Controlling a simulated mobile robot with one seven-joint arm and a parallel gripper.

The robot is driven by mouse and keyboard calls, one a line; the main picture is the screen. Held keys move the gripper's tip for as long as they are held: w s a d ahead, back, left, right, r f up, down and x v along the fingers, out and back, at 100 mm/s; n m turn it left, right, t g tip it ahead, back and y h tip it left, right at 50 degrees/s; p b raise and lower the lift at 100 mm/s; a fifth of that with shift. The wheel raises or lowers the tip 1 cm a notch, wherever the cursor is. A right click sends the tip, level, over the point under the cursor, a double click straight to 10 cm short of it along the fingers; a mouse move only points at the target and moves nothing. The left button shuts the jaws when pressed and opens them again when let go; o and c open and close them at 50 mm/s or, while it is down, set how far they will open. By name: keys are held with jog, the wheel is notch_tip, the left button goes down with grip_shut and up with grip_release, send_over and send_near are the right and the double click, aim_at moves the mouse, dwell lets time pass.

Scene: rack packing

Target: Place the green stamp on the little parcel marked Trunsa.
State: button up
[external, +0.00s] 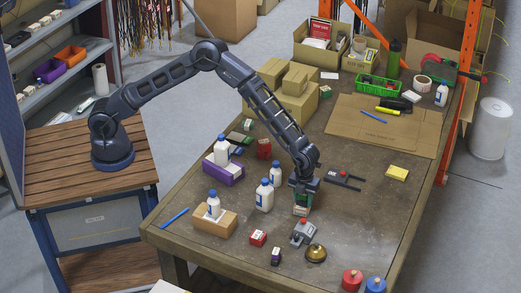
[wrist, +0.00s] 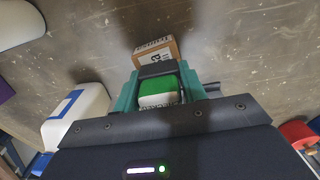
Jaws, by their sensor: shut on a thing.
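My gripper (external: 302,197) points down over the front middle of the workbench. In the wrist view its teal fingers (wrist: 157,88) are shut around a small block with a green top and a white side, which looks like the green stamp (wrist: 158,85). A small brown parcel (wrist: 157,48) with a white label and dark print lies just beyond the fingertips. I cannot read its lettering, nor tell whether the block touches it. In the external view my gripper mostly hides this spot.
White bottles (external: 264,195) stand left of my gripper. A grey device with a red top (external: 303,233), a brass bell (external: 316,253) and a small red box (external: 258,238) are in front. A black fork-shaped holder (external: 343,180) lies to the right.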

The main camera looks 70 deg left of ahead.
jog(key=o, duration=1)
jog(key=shift+c, duration=0.2)
